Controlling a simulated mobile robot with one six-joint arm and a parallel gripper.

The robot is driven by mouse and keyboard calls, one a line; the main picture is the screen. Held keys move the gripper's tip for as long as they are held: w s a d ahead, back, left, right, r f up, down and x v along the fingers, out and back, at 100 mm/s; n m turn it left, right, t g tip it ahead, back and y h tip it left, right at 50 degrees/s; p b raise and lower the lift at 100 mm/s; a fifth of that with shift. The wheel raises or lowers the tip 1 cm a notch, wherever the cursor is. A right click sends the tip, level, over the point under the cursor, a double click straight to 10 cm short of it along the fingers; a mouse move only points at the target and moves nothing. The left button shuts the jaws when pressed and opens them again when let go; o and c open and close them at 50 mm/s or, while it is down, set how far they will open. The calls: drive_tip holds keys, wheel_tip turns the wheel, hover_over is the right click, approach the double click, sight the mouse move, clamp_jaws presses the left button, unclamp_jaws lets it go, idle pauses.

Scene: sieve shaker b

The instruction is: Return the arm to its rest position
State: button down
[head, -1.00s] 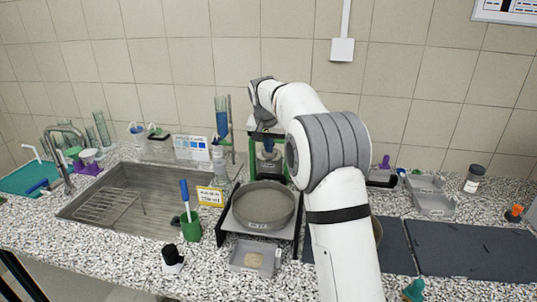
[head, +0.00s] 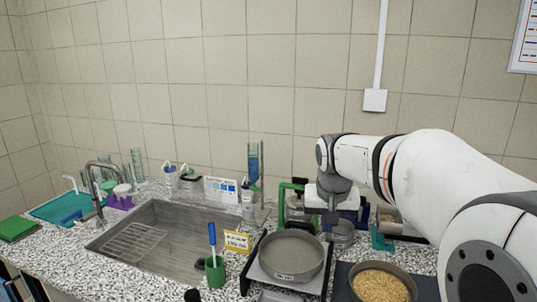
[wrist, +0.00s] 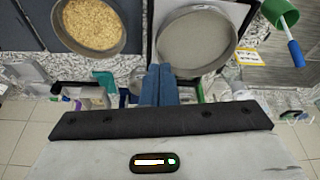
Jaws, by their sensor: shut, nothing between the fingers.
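My gripper shows in the wrist view (wrist: 158,85) with its two blue-grey fingers together and nothing between them. In the head view my arm reaches in from the right, and the gripper (head: 331,222) points down above the counter, behind and right of the empty round sieve pan. That pan (head: 291,254) sits on a dark-framed stand; it also shows in the wrist view (wrist: 196,42), beyond the fingertips. A second pan filled with tan grain (head: 379,287) stands to its right and shows at upper left in the wrist view (wrist: 92,26). My arm hides part of the counter at right.
A steel sink (head: 160,238) lies at left with a tap (head: 92,190). A green cup (head: 215,271) with a blue-handled brush stands by a yellow sign (head: 237,241). A green-framed device (head: 292,190) stands close beside my gripper. The wall behind is tiled.

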drive_tip(key=s+f, duration=0.4)
drive_tip(key=s, duration=0.7)
drive_tip(key=s+d+f+n, duration=0.1)
drive_tip(key=s+f, duration=0.2)
drive_tip(key=s, duration=0.8)
drive_tip(key=shift+s+d+f+n+y, duration=0.2)
drive_tip(key=shift+s+f+n+y, duration=0.1)
drive_tip(key=shift+f, duration=0.1)
